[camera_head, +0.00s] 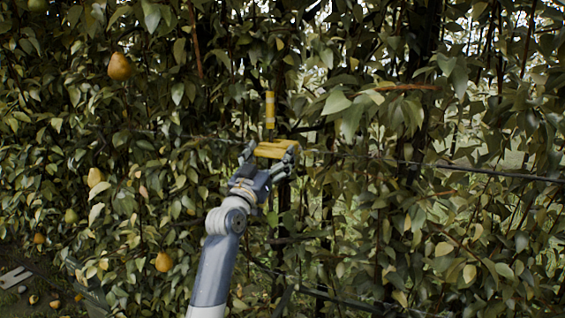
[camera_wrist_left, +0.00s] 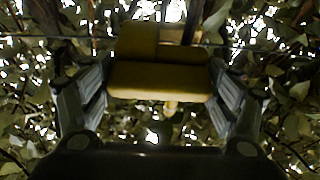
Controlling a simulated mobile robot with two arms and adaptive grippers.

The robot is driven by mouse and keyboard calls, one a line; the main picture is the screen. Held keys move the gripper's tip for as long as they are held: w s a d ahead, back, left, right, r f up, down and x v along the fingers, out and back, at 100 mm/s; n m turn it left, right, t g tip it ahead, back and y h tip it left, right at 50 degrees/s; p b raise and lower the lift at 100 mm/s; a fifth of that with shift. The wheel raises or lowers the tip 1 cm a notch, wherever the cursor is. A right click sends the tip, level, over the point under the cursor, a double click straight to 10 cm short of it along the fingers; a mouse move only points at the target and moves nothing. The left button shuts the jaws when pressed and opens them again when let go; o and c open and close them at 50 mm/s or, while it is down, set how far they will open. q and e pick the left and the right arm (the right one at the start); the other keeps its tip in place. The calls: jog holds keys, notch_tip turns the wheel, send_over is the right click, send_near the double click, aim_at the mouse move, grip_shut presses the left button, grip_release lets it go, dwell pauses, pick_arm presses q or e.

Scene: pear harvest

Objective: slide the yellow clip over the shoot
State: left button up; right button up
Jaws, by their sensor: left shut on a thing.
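The yellow clip (camera_head: 276,149) sits between the fingers of my left gripper (camera_head: 268,158), which is shut on it. It also shows in the left wrist view (camera_wrist_left: 158,82), wide and blocky between both fingers. A short upright yellow banded piece (camera_head: 270,110) stands just above the clip in the head view, with a small gap in the picture; I cannot tell if it marks the shoot. In the wrist view a brownish upright stem (camera_wrist_left: 192,22) shows behind the clip's upper edge. Whether the clip touches it I cannot tell. My right gripper is not in view.
Dense leaves surround the gripper. A thin dark wire (camera_head: 465,169) runs across at about the clip's height. Pears hang at the left, one high up (camera_head: 120,66) and one lower (camera_head: 163,262). Several lie on the ground at lower left.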

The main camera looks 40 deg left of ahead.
pick_arm(q)
jog(key=shift+s+a+r, duration=0.1)
jog(key=shift+a, duration=0.05)
jog(key=o, duration=1.3)
jog(key=shift+o, duration=0.8)
jog(key=shift+a, duration=0.2)
jog(key=shift+d, duration=0.2)
jog(key=shift+s+f, duration=0.25)
jog(key=shift+f, duration=0.05)
jog(key=v, duration=1.1)
jog(key=shift+s, duration=0.2)
